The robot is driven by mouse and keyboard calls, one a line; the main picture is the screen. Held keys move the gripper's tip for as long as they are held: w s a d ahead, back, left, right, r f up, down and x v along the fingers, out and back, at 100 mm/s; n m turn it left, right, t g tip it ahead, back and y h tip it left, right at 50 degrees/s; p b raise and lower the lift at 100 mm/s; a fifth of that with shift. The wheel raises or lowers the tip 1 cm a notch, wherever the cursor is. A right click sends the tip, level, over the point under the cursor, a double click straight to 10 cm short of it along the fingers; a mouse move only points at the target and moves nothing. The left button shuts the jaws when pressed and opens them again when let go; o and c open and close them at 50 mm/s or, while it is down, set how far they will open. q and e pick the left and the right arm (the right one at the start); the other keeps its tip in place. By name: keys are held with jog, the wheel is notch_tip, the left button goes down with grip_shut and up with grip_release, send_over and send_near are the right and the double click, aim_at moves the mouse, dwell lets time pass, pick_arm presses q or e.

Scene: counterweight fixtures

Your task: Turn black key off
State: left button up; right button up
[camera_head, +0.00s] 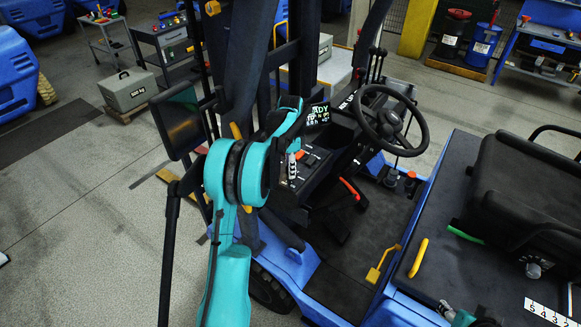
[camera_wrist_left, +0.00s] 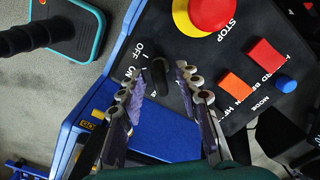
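In the left wrist view the black key (camera_wrist_left: 157,75) is on the dark control panel (camera_wrist_left: 215,62), beside the white OFF and ON lettering. My left gripper (camera_wrist_left: 160,82) is open, with one finger on each side of the key. Gaps show between key and fingers; I cannot tell if the tips reach its depth. Which mark the key points at is unclear. In the head view my left gripper (camera_head: 293,165) is at the panel beside the steering wheel, and the key does not show. A small teal part at the bottom right looks like my right arm; its finger state is unclear.
A red STOP button (camera_wrist_left: 210,12) on a yellow base, orange-red buttons (camera_wrist_left: 236,87) and a blue knob (camera_wrist_left: 286,84) sit close to the key. The steering wheel (camera_head: 391,120) and black seat (camera_head: 530,200) stand to the right.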

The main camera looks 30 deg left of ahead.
pick_arm(q)
jog(key=shift+c, duration=0.3)
grip_shut()
jog(key=shift+n, duration=0.3)
jog(key=n+b, duration=0.1)
jog(key=n, duration=0.2)
jog(key=shift+b, duration=0.4)
jog(key=n+b, duration=0.1)
jog(key=n, duration=0.4)
jog(key=shift+n, duration=0.4)
